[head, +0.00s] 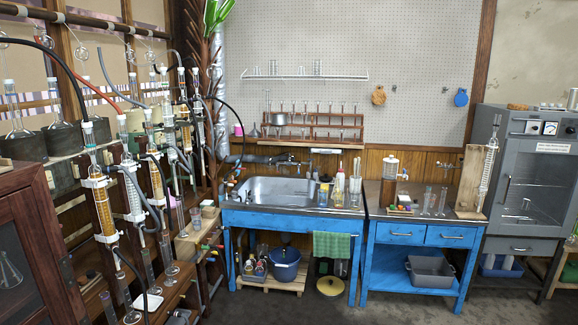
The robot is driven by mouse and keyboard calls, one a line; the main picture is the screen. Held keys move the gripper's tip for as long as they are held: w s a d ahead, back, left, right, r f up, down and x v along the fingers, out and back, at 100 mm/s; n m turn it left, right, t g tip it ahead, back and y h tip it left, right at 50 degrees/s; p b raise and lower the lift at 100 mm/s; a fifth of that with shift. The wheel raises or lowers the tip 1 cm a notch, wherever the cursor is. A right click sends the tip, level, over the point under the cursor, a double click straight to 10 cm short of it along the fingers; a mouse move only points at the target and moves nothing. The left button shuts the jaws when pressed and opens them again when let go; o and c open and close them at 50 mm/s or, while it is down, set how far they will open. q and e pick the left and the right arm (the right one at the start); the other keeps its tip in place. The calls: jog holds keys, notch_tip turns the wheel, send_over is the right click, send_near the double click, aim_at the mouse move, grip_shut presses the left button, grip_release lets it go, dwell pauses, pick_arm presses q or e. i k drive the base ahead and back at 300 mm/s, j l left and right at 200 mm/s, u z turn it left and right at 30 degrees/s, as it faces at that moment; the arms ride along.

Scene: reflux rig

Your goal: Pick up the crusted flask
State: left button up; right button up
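I cannot pick out a crusted flask for certain; any crust is too small to tell. Clear long-necked flasks stand at the far left, one flask (15,122) at the edge and another flask (54,108) beside it, both on dark heater blocks. A conical flask (9,270) shows behind the glass of the brown cabinet. Neither of my grippers is in view.
The reflux rig's clamped condensers (103,208) and dark hoses crowd the left side. A blue sink bench (290,218) and a blue drawer table (424,234) line the back wall. A grey oven (530,180) stands right. Floor shows at the front.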

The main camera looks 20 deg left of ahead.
aim_at(337, 186)
jog(key=i+j, duration=0.35)
jog(key=i+j+u, duration=0.1)
jog(key=i+j, duration=0.2)
jog(key=i, duration=0.2)
jog(key=i+j, duration=0.3)
jog(key=i, duration=0.15)
jog(key=i+j+u, duration=0.1)
jog(key=i+j, duration=0.45)
jog(key=i, duration=0.3)
jog(key=i+j+u, duration=0.1)
jog(key=i+j, duration=0.15)
jog(key=i, duration=0.2)
